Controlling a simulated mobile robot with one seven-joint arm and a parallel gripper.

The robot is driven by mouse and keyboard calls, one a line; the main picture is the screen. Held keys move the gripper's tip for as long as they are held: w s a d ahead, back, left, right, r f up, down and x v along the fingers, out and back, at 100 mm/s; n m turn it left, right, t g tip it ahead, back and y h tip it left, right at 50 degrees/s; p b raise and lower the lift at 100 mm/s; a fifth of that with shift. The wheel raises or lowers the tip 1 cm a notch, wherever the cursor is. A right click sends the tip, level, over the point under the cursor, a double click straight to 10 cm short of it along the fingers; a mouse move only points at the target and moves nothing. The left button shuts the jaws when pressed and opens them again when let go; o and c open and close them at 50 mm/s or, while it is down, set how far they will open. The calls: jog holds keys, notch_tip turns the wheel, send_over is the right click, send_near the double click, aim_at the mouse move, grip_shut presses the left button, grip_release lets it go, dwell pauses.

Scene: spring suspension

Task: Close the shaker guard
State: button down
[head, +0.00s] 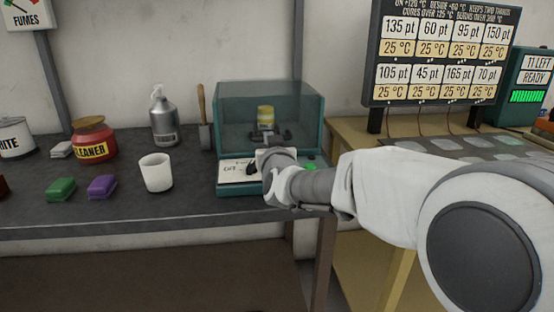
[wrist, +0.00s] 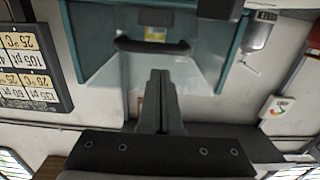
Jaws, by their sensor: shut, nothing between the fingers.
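The shaker (head: 222,165) is a teal machine on the bench with a see-through guard (head: 240,105). A yellow can (head: 265,118) stands inside, behind the clear panel. A dark handle bar (wrist: 150,46) crosses the guard; in the head view it shows low on the front. The guard appears lowered, but I cannot tell if it is fully shut. My gripper (wrist: 160,73) is shut and empty, in front of the guard and near the handle. I cannot tell whether the fingertips touch the guard. In the head view my wrist hides part of the shaker's front.
A white cup (head: 156,173), a metal bottle (head: 163,118) and a scoop (head: 205,120) stand left of the shaker. Farther left are a red cleaner jar (head: 92,140) and green and purple blocks. A sign board (head: 440,55) stands on the right table. The bench front is mostly clear.

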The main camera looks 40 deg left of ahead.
jog(key=p+v, duration=0.2)
jog(key=v, duration=1.2)
jog(key=w+d+m+g+h, duration=0.1)
jog(key=w+d+m+h, duration=0.2)
jog(key=d, duration=1.2)
jog(key=w+d+m+h, duration=0.1)
jog(key=w+d+h, duration=0.35)
jog(key=d, duration=0.95)
jog(key=s+d+f+m+g+h, duration=0.2)
jog(key=s+d+f+m+h, duration=0.1)
jog(key=s+d, duration=0.65)
jog(key=s+d+f+m+g+h, duration=0.25)
jog(key=s+d, duration=0.35)
jog(key=d, duration=0.7)
notch_tip(320, 180, up, 21)
jog(key=p, duration=2.1)
jog(key=shift+m+h, duration=0.35)
jog(key=shift+h, duration=0.05)
jog(key=shift+s+a+f, duration=0.1)
jog(key=shift+a+f, duration=0.05)
